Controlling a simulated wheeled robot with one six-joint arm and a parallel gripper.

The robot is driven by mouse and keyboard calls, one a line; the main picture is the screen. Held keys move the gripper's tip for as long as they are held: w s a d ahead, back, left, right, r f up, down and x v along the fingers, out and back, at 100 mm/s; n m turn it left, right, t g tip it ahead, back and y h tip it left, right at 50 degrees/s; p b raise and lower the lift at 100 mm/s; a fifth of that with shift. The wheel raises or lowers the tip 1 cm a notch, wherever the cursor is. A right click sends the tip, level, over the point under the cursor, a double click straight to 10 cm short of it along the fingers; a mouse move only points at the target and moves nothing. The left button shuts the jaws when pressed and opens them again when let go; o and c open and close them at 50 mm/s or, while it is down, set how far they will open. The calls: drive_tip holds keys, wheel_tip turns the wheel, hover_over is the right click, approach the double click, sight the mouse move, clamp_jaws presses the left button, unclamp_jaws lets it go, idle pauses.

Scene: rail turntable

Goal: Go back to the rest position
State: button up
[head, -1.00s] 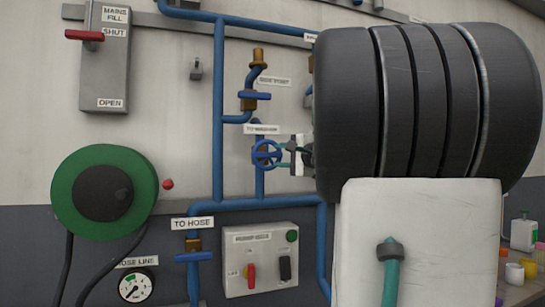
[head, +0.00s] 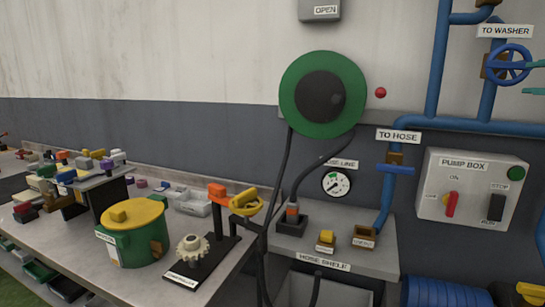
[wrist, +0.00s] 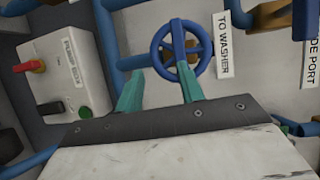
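My gripper (wrist: 157,75) shows in the wrist view with its two teal fingers spread apart and nothing between them. The blue wheel (wrist: 157,51) of the TO WASHER valve is just beyond the fingertips; the right finger overlaps its lower rim in the picture. I cannot tell if they touch. In the head view only the teal fingertips of my gripper (head: 533,78) show at the right edge, beside and below the blue wheel (head: 528,66). The rest of my arm is out of the head view.
The pump box (head: 471,190) is on the wall below the wheel. Blue pipes (head: 437,70) run along the wall. A green hose reel (head: 295,108) hangs left of them. A bench (head: 75,235) at left holds a green pot (head: 142,247) and several small items.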

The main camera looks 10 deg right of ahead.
drive_tip(key=s+a+f+n+g+y, duration=0.25)
drive_tip(key=a+f+n+g, duration=0.2)
drive_tip(key=a+f, duration=0.6)
drive_tip(key=s+a+f+n+g+y, duration=0.25)
drive_tip(key=a+f+g, duration=0.25)
drive_tip(key=a+f, duration=0.55)
drive_tip(key=s+a+f+n+g+h, duration=0.1)
drive_tip(key=s+a+f+n+g, duration=0.2)
drive_tip(key=s+a+n, duration=0.3)
drive_tip(key=s+a+f+n+g+h, duration=0.2)
drive_tip(key=s+a+f+n, duration=0.4)
drive_tip(key=a, duration=0.4)
drive_tip(key=shift+s+a+f+g, duration=0.35)
drive_tip(key=shift+s+g, duration=0.1)
drive_tip(key=shift+s, duration=0.15)
drive_tip(key=shift+d, duration=0.1)
